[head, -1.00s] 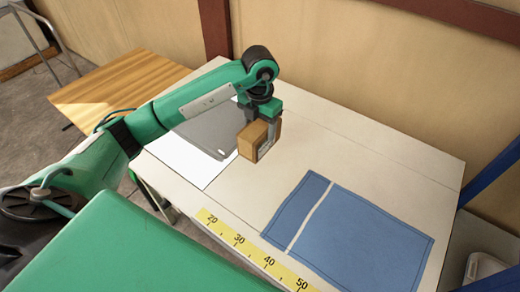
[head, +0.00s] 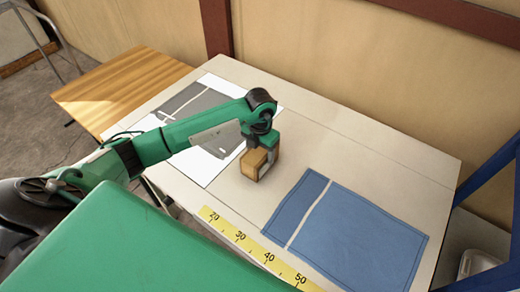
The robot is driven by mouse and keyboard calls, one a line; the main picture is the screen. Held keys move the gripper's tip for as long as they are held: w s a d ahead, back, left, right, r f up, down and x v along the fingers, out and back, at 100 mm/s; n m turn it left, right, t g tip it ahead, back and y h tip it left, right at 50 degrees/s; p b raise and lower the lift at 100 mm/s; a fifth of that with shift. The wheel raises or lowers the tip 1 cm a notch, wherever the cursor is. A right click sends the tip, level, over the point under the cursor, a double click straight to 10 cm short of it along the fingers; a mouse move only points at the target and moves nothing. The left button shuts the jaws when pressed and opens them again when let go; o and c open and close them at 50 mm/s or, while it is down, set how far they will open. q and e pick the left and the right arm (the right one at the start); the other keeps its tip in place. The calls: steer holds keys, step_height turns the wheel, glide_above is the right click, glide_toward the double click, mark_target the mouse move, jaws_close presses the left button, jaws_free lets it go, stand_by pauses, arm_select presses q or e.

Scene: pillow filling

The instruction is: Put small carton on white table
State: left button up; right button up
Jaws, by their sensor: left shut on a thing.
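The small carton (head: 252,165) is a brown box near the middle of the head view. My left gripper (head: 263,157) is shut on it from above. The carton is at or just above the surface of the white table (head: 357,150); I cannot tell whether it touches. It is between the grey cloth on its left and the blue cloth on its right. My right gripper is not in view.
A blue cloth (head: 362,238) lies at the table's right front. A grey cloth (head: 196,103) lies on a white sheet (head: 207,172) at the left, partly behind my arm. A yellow ruler strip (head: 255,248) runs along the front edge. A wooden table (head: 115,88) stands at the left.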

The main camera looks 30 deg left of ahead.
arm_select(q)
steer(key=shift+f, duration=0.15)
steer(key=o, duration=1.1)
steer(key=shift+r, duration=0.45)
step_height(320, 180, up, 12)
steer(key=b, duration=0.3)
steer(key=shift+f+b, duration=0.25)
steer(key=shift+b, duration=0.05)
steer(key=shift+f, duration=0.1)
